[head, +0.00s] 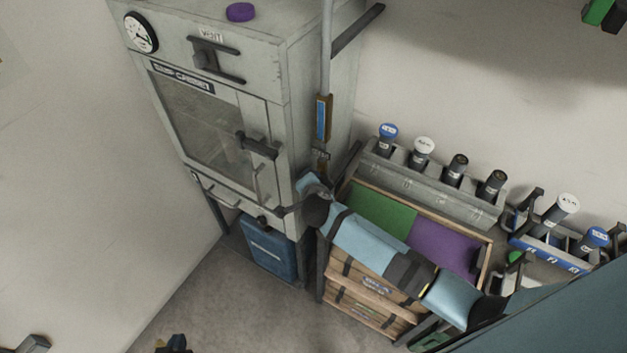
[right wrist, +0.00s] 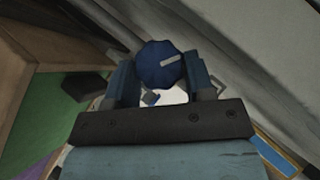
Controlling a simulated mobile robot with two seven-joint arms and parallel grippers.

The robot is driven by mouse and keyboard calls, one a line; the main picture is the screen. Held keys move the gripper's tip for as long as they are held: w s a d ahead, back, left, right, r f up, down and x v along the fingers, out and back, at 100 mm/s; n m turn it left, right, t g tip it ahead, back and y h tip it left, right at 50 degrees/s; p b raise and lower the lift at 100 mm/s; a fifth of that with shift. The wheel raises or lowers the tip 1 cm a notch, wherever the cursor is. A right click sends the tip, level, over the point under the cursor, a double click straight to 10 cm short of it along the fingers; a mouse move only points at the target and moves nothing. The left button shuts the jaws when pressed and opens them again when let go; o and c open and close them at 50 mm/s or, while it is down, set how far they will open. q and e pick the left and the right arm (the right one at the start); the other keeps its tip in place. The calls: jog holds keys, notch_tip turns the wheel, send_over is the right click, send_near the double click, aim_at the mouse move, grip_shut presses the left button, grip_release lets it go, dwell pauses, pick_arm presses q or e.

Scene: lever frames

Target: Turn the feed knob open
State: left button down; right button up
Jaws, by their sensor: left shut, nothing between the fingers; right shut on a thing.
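The feed knob (right wrist: 157,67) is round and dark blue in the right wrist view. A pale pointer line on its face points right and slightly up. My right gripper (right wrist: 161,75) has one blue finger on each side of the knob and is shut on it. In the head view my right arm reaches from the lower right to the cabinet's side. There its fingers and the knob are hard to make out. My left gripper (head: 175,344) shows only as a small dark tip at the bottom edge, shut and empty, apart from the cabinet.
The grey cabinet (head: 268,75) has a gauge (head: 141,32), a vent handle (head: 216,58) and a door handle (head: 258,146). A pipe with a blue plate (head: 322,119) runs beside it. A crate with green (head: 381,216) and purple panels stands right. Floor (head: 215,318) in front is clear.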

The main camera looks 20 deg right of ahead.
jog(key=o, duration=0.9)
jog(key=shift+a+r, duration=0.1)
jog(key=shift+r, duration=0.05)
